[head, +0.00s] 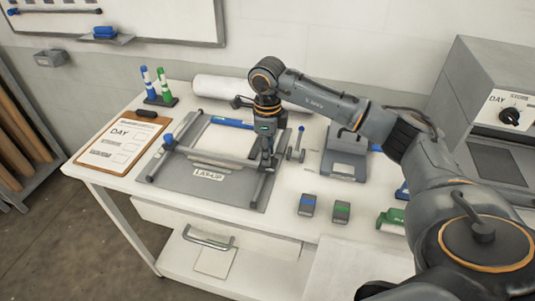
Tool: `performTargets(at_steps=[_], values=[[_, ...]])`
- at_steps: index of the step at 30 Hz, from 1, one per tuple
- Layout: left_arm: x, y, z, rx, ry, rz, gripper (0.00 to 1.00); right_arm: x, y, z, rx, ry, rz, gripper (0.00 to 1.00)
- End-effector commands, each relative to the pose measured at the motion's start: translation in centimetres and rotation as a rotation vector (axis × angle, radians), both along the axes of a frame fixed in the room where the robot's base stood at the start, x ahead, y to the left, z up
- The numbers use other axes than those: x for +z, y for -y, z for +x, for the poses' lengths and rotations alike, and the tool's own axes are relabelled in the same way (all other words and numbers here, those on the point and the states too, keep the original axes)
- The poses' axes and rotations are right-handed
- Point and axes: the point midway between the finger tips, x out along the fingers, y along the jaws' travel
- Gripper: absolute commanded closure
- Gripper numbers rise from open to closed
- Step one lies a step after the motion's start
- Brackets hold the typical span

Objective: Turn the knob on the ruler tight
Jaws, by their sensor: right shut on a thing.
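The lay-up board (190,183) is grey, labelled LAY-UP, and lies on the white table. A grey ruler bar (222,163) spans it between two side rails. A blue knob (168,139) shows near the bar's left side. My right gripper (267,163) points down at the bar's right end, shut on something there. It appears to be the ruler's right knob, but the fingers hide it. My left gripper is not in view.
A clipboard (122,143) and marker stand (160,101) are at left; a white roll (220,88) lies behind the board. Two small blocks (307,205) (341,212) sit in front at right. A grey machine with a dial (508,116) stands at far right.

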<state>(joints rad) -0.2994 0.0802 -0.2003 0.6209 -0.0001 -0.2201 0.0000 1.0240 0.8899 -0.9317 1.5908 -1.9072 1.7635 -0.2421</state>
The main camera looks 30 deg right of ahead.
Motion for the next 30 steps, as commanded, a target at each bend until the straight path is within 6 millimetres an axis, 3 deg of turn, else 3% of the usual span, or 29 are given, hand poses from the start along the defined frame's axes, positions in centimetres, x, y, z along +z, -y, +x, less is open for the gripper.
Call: performTargets(at_steps=[30], values=[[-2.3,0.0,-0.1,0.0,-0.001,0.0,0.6,-0.1,0.1,0.0,-0.962,0.0,-0.001,1.0]])
